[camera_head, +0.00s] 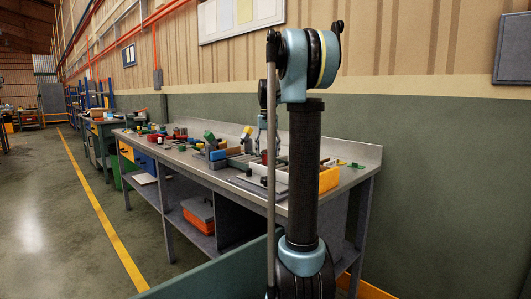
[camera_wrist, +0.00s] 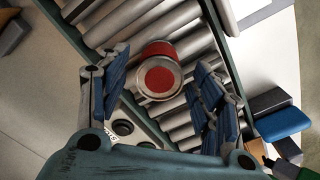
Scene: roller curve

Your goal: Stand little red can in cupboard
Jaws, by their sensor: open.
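In the wrist view, a little red can (camera_wrist: 160,75) with a pale metal rim sits on the metal rollers of a curved roller track (camera_wrist: 185,22). Its round red end faces the camera. In the head view my arm hides part of the workbench, and I cannot clearly make out the can there. Open compartments show under the bench (camera_head: 238,198); I cannot tell which part is the cupboard.
Blue and dark blocks (camera_wrist: 283,122) lie right of the track in the wrist view. The bench top carries several small coloured items (camera_head: 157,137). An orange-red box (camera_head: 200,212) stands on the lower shelf. Open floor (camera_head: 60,220) lies left of the bench.

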